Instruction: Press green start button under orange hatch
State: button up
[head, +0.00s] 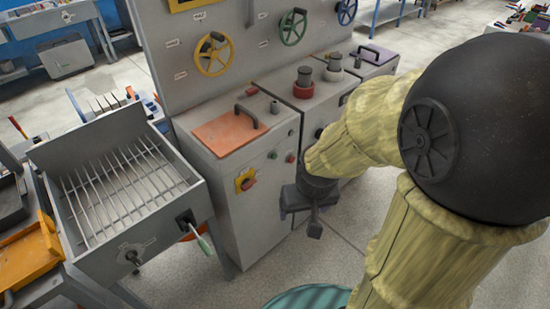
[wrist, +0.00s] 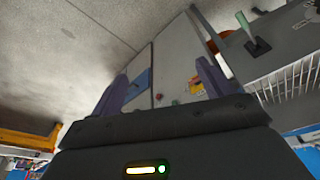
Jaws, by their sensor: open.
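The orange hatch (head: 230,132) lies closed on top of the left grey cabinet (head: 238,205), with a dark handle on it. On the front face below it is a small greenish button (head: 272,155), with a small red button (head: 291,158) to its right.
A grey tray with a wire grid (head: 125,185) stands left of the cabinet, its green-handled lever (head: 203,243) sticking out in front. Yellow (head: 214,54) and green (head: 293,27) handwheels are on the back panel. The floor in front of the cabinets (head: 330,255) has free room.

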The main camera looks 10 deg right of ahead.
grip_shut()
dwell(1.5)
